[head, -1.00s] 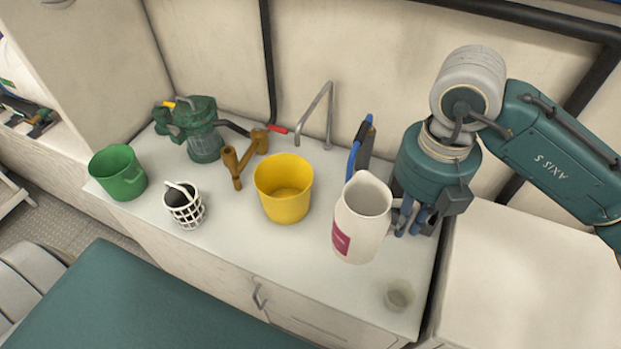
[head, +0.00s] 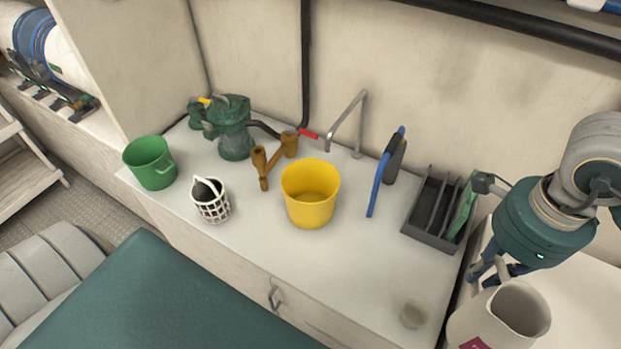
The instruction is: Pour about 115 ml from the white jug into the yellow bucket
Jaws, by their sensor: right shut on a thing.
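The white jug (head: 489,318) with a dark red label is at the lower right, partly cut off by the picture's bottom edge. It looks roughly upright, with its open mouth facing up. My right gripper (head: 492,272) is shut on the jug from behind, and its fingertips are partly hidden. The yellow bucket (head: 311,206) stands upright on the white counter (head: 270,245), to the left of the jug and well apart from it. The inside of the bucket shows no clear liquid. My left gripper is not in view.
Left of the bucket are a brown fitting (head: 267,165), a green pump (head: 233,130), a white basket cup (head: 210,203) and a green bucket (head: 150,163). Right of it are a blue-handled tool (head: 380,180) and a grey rack (head: 434,213). A small translucent cup (head: 415,313) stands near the front edge.

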